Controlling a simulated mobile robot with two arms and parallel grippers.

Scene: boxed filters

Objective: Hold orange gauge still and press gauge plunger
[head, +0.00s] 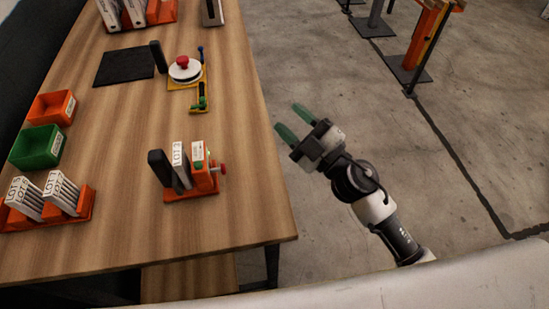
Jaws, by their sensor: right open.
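The orange gauge (186,194) stands on the wooden table near its right edge. A dark upright block and a white labelled box (181,165) stand on its base. The gauge plunger (222,168), with a red knob, sticks out of its right side, facing the table edge. My right gripper (288,115) is open and empty, with green fingers. It is beyond the table's right edge, up and to the right of the gauge, apart from it. My left gripper is not in view.
Left on the table are an orange rack (78,211) of white boxes, a green bin (37,147) and an orange bin (52,107). The table around the gauge is clear.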

